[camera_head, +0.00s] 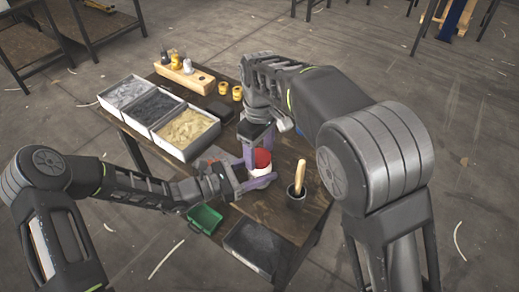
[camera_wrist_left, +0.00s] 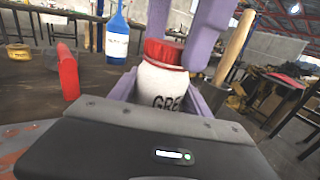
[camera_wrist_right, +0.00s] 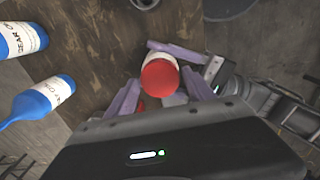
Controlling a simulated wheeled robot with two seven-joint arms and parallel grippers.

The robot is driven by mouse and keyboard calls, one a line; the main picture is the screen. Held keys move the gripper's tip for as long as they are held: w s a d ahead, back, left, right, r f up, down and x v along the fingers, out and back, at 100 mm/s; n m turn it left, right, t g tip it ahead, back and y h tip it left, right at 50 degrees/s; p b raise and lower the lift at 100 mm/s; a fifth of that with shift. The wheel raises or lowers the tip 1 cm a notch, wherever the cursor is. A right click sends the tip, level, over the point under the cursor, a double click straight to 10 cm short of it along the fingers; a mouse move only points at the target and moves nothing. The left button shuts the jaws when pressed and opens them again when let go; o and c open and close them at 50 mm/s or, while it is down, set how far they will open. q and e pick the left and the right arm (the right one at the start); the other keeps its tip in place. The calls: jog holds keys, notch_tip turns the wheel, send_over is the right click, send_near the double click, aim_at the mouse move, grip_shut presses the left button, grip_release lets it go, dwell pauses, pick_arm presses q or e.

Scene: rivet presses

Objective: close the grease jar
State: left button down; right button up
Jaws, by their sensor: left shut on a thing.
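The grease jar (camera_head: 260,172) is white with a red lid (camera_head: 262,158) on its top. In the left wrist view the jar (camera_wrist_left: 160,88) stands upright, its label partly readable, with the lid (camera_wrist_left: 165,53) on its mouth; whether it is screwed tight I cannot tell. My left gripper (camera_head: 258,180) is shut on the jar's body from the side. My right gripper (camera_head: 258,150) comes down from above, its fingers apart on either side of the lid. In the right wrist view the lid (camera_wrist_right: 160,78) lies between those fingers, with gaps beside it.
Three bins (camera_head: 187,158) stand at the table's left. A wooden block with bottles (camera_head: 184,73) and yellow cans (camera_head: 237,93) stand behind. A dark cup with a wooden handle (camera_head: 297,192) is close right of the jar. A green tray (camera_head: 205,219) and dark tray (camera_head: 252,249) lie in front.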

jog(key=c, duration=1.3)
jog(key=m, duration=0.5)
jog(key=o, duration=1.6)
jog(key=shift+r, duration=0.1)
notch_tip(320, 180, up, 7)
jog(key=shift+r, duration=0.15)
pick_arm(q)
jog(key=shift+c, duration=2.1)
grip_release()
jog(key=shift+a, duration=0.1)
